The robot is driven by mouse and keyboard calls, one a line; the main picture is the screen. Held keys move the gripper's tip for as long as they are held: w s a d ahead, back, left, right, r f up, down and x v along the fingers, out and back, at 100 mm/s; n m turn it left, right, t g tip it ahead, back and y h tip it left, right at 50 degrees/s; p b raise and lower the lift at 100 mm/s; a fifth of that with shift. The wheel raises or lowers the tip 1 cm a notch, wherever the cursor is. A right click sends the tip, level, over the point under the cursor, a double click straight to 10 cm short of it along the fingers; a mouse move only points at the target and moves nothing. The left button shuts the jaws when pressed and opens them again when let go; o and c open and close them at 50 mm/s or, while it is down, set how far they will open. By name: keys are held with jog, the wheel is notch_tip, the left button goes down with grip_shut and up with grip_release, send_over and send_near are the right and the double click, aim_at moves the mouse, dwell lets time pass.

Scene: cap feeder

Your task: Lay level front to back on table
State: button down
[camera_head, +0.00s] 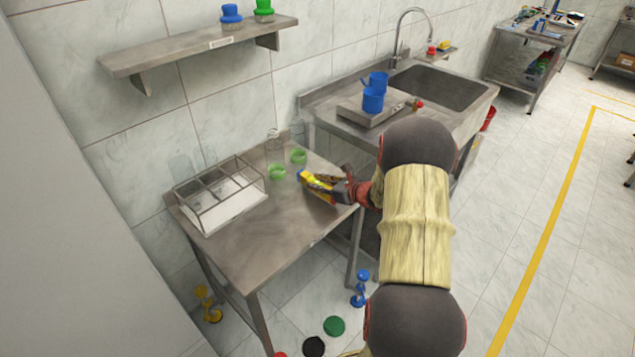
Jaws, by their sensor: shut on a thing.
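A small yellow level (312,179) with a blue end is in the jaws of my gripper (325,186). My gripper comes in from the right over the right part of the steel table (250,244). It is shut on the level. The level's blue end points to the back left. The fingers hide part of the level, and I cannot tell whether it touches the table top.
Green rings (277,172) and clear jars stand behind the level. The table's front middle is clear.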

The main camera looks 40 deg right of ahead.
jog(key=shift+f, duration=0.55)
jog(key=shift+f+b, duration=0.1)
jog(key=shift+b, duration=0.2)
jog(key=shift+f, duration=0.35)
jog(key=shift+b, duration=0.3)
jog(key=c, duration=1.5)
grip_release()
jog(key=shift+s, duration=0.1)
